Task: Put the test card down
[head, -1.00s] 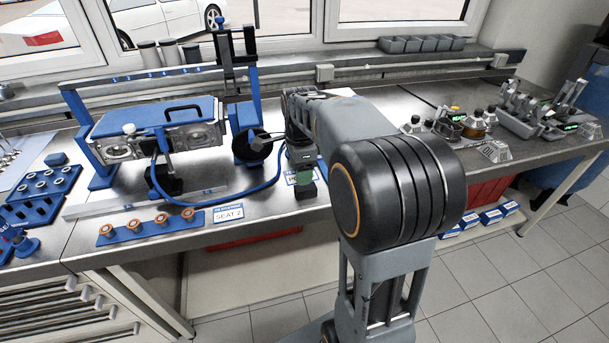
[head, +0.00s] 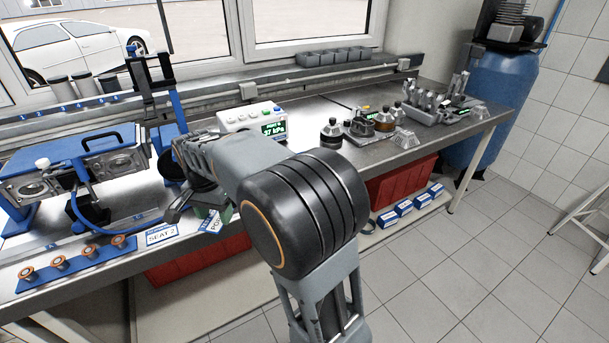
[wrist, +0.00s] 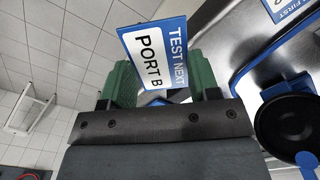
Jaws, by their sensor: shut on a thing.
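The test card (wrist: 155,52) is a blue and white card reading "TEST NEXT" and "PORT B". My gripper (wrist: 163,82) is shut on it, with a green finger on either side in the wrist view. In the head view the card (head: 213,221) shows partly beside my gripper (head: 203,212), near the bench's front edge. My arm hides part of the gripper there, and I cannot tell whether the card touches the bench.
A white "SEAT 2" card (head: 161,234) lies left of the gripper, near a blue strip with several copper-coloured parts (head: 77,259). A black round part (wrist: 288,124) is close by in the wrist view. A white pressure gauge box (head: 250,119) stands behind my arm. Bare bench (head: 315,108) lies beyond it.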

